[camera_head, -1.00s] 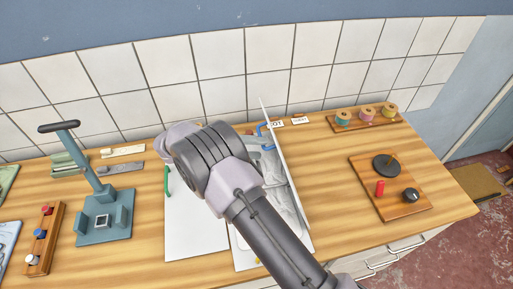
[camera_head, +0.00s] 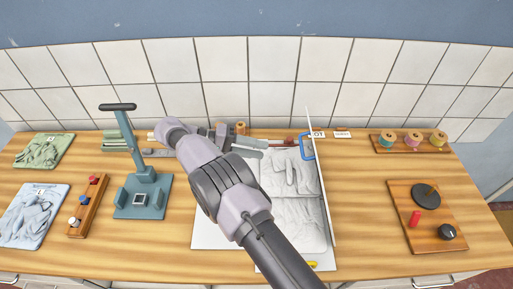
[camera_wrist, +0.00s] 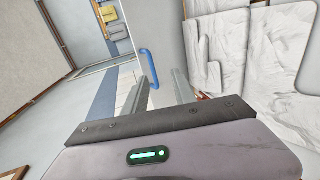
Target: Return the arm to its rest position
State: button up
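My arm reaches up over the table from the bottom of the head view, bends, and ends in my gripper (camera_head: 252,146), which is above the back part of the white press. In the wrist view my gripper (camera_wrist: 162,80) has its two fingers apart with nothing between them. The white press bed (camera_head: 290,180) has raised glove-like shapes. Its thin upright white panel (camera_head: 324,190) carries a blue handle (camera_head: 307,147). My arm hides the press's left part.
A blue-grey stand with a lever (camera_head: 143,195), a wooden button strip (camera_head: 88,207) and folded pieces are on the left. Thread spools (camera_head: 414,138) and a knob board (camera_head: 428,215) are on the right. Bare tabletop (camera_head: 365,210) lies right of the panel.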

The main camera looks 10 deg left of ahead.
jog(key=shift+w+r, duration=0.1)
jog(key=d+r+g+y+b, duration=0.2)
jog(key=d+r+y+b, duration=0.1)
jog(key=d+r, duration=0.6)
jog(key=s+d+r+g+y+b, duration=0.1)
jog(key=s+d+r+y+b, duration=0.2)
jog(key=s+d+y, duration=0.45)
jog(key=s+d+f+m+t+y+b, duration=0.1)
jog(key=s+f+m+t+y+b, duration=0.1)
jog(key=s, duration=0.7)
jog(key=s+d+f+m+t+y+b, duration=0.2)
jog(key=s+m+t+y+b, duration=0.1)
jog(key=s, duration=0.6)
jog(key=shift+d+f+m+t+y, duration=0.3)
jog(key=shift+f+m+t+y, duration=0.15)
jog(key=shift+m, duration=0.35)
jog(key=shift+c, duration=0.3)
